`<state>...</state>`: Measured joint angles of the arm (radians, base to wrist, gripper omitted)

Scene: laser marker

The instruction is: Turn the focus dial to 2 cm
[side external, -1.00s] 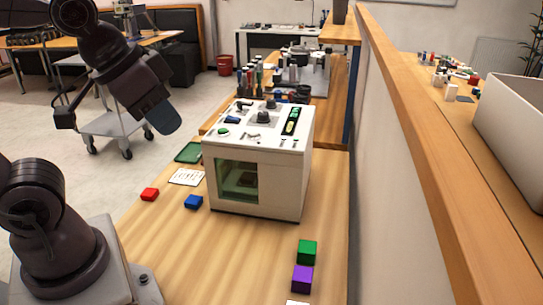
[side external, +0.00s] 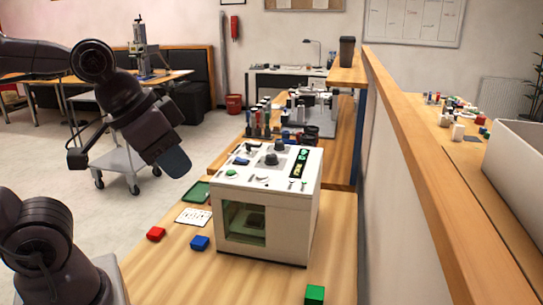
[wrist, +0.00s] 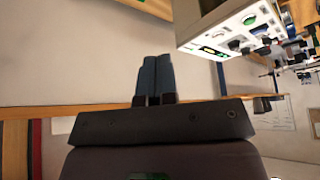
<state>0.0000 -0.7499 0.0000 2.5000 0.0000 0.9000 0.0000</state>
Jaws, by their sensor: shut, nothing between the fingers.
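The laser marker is a white box (side external: 265,225) with a window in its front, on the wooden table. Two dark round knobs, a rear one (side external: 280,146) and a front one (side external: 270,159), stand on its top panel. I cannot tell which is the focus dial, and their markings are too small to read. My gripper (side external: 175,163) is in the air left of the box, apart from it, and points down to the right. In the wrist view its fingers (wrist: 156,62) are together with nothing between them. The box (wrist: 200,12) shows there at the upper right.
The top panel also holds a green button (side external: 232,172), small switches and a dark display strip (side external: 299,163). Red (side external: 156,234), blue (side external: 200,243) and green (side external: 315,294) blocks lie on the table. A low wall (side external: 400,135) runs along the right.

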